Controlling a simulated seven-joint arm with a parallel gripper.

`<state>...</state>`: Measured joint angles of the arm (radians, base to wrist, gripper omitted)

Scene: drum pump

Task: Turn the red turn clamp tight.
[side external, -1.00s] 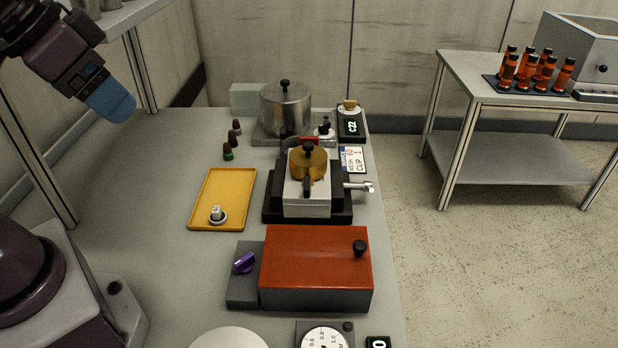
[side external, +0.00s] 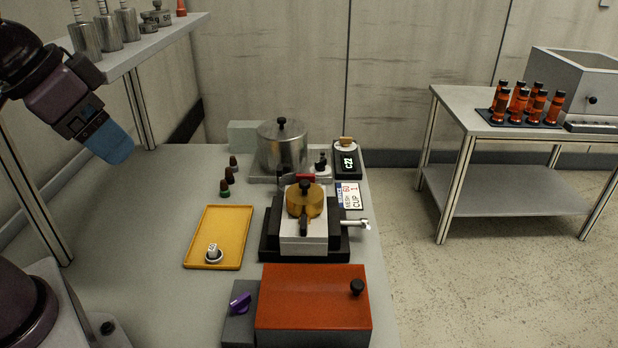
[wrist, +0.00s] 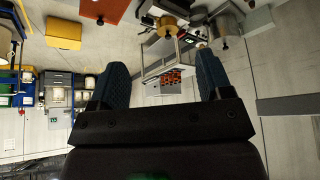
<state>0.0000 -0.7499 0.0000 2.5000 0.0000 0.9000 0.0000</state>
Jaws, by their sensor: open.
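A small red part (side external: 310,177), which looks like the red turn clamp, shows just behind the brass drum (side external: 305,201) on the white and black block at mid-table. The drum with its black knob hides some of it, and I cannot tell how tight it is. My gripper (side external: 108,142) hangs at the upper left in the side view, well away from the block and holding nothing. In the wrist view my gripper (wrist: 160,68) has its two blue fingers wide apart with nothing between them. The brass drum (wrist: 167,22) also shows there, upside down.
A yellow tray (side external: 228,225) holds a small white and grey piece. A red-topped box (side external: 313,295) stands in front of the block. A steel pot (side external: 281,148) and a display (side external: 347,161) stand behind. A raised shelf (side external: 140,50) is near my arm. The left tabletop is mostly bare.

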